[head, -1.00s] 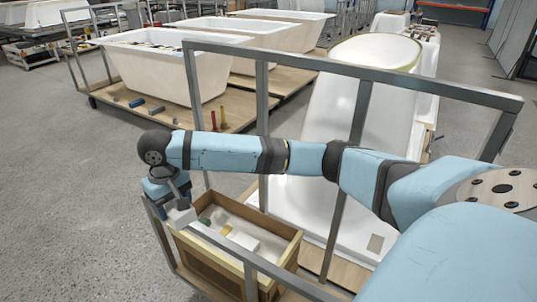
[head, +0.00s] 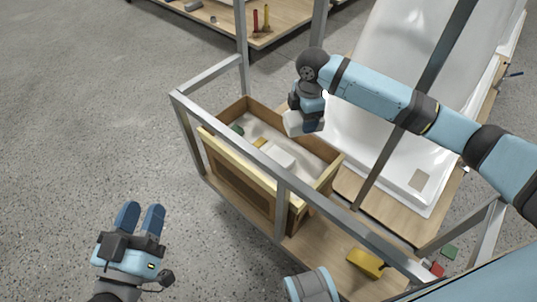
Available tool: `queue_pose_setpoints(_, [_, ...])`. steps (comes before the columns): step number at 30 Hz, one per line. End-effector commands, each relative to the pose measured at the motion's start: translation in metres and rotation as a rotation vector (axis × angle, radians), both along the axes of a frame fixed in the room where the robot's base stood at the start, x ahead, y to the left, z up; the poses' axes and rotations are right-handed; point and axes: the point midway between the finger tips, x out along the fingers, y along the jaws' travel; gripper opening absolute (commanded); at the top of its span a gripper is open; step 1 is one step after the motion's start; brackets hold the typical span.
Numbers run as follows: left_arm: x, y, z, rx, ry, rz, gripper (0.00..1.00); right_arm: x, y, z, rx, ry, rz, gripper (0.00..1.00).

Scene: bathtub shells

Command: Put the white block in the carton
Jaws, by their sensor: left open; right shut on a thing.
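The white block (head: 293,124) is in my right gripper (head: 301,125), which is shut on it. It is held up and shows at the far right wall of an open brown box (head: 325,176), which I take for the carton. Whether the block is directly above the box's inside, I cannot tell. In the box are a pale filling, a white block-like piece (head: 281,155), a yellow piece (head: 260,143) and a green piece (head: 237,131). My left gripper (head: 141,212) is open and empty, in front of the grey floor left of the box.
A grey metal frame (head: 283,205) with rails surrounds the box on a wooden cart deck. A white tub shell (head: 385,150) stands behind it. A yellow object (head: 366,263) lies on the deck's near part. Red and green pieces lie at right. The floor at left is clear.

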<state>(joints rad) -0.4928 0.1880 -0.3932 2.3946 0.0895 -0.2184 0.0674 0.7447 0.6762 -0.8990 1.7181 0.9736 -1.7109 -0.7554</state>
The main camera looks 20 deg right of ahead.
Motion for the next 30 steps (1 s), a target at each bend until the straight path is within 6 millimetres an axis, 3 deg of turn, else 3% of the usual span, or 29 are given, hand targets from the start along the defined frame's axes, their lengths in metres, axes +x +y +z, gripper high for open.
queue_pose_setpoints(6, [0.0,0.0,0.0,0.0,0.0,0.0,0.43,-0.004,-0.008,-0.02,-0.004,0.002,0.397,0.41])
queue_pose_setpoints(14, [-0.001,-0.001,0.0,-0.014,-0.019,-0.005,0.43,-0.006,-0.012,-0.04,-0.006,0.002,0.566,0.41])
queue_pose_setpoints(17, [-0.003,-0.005,0.016,-0.059,-0.091,-0.022,0.43,-0.007,-0.012,-0.064,-0.006,0.004,0.569,0.41])
queue_pose_setpoints(24, [-0.001,-0.01,-0.013,-0.031,-0.017,-0.054,0.43,-0.007,-0.011,-0.131,-0.005,0.003,0.568,0.41])
queue_pose_setpoints(30, [0.001,-0.012,-0.039,0.007,0.062,-0.078,0.43,-0.006,-0.012,-0.173,-0.006,0.002,0.567,0.41])
